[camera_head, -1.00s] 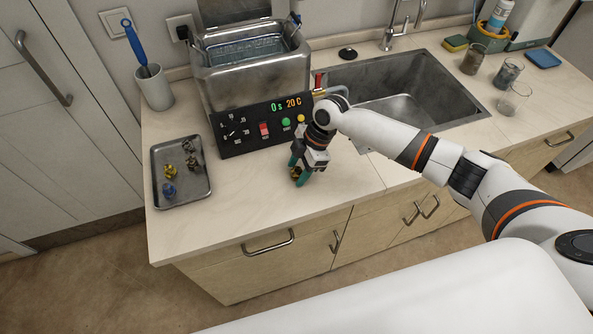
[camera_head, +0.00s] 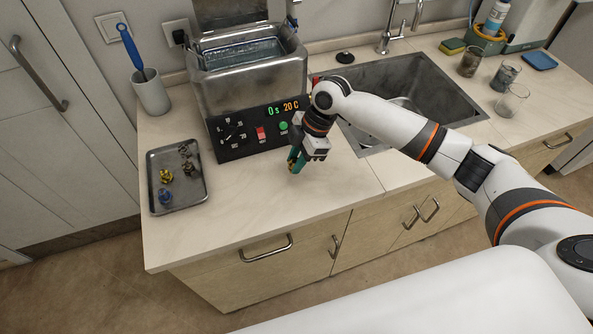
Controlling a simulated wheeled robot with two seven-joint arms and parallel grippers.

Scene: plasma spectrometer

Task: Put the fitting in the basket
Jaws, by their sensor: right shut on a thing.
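My right gripper (camera_head: 295,162) is shut on a small fitting (camera_head: 291,167), mostly hidden between the green-tipped fingers; a little brassy colour shows. It is just above or at the worktop in front of the bath's control panel; I cannot tell whether the fitting touches the top. The metal bath (camera_head: 250,82) stands behind, its tank open, with a mesh basket (camera_head: 243,52) seen in its mouth. My left gripper is not in view.
A metal tray (camera_head: 195,199) at the left holds several brass, dark and blue fittings. A cup (camera_head: 150,93) with a blue-handled brush stands behind it. The sink (camera_head: 430,95) is at the right, with glass beakers beyond. The front worktop is clear.

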